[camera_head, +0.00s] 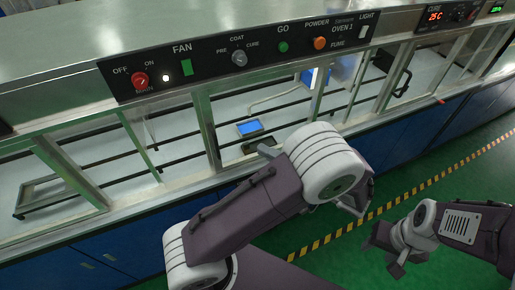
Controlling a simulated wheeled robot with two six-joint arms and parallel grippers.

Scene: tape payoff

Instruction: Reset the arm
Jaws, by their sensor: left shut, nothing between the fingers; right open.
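My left arm rises from the bottom centre, and its large pale joint (330,168) is in front of the oven's front. My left gripper (268,151) is mostly hidden behind this arm. Only a dark tip seems to show at the oven opening, near a small dark tray, with nothing seen held. My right arm comes in from the right edge. My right gripper (387,256) is open and empty, its dark fingers apart above the green floor.
The long oven (112,78) has framed glass panels and dark rails inside. A bright blue piece (249,127) lies inside, with the dark tray (258,142) just below it. Green floor with a yellow-black stripe (455,165) is clear at right.

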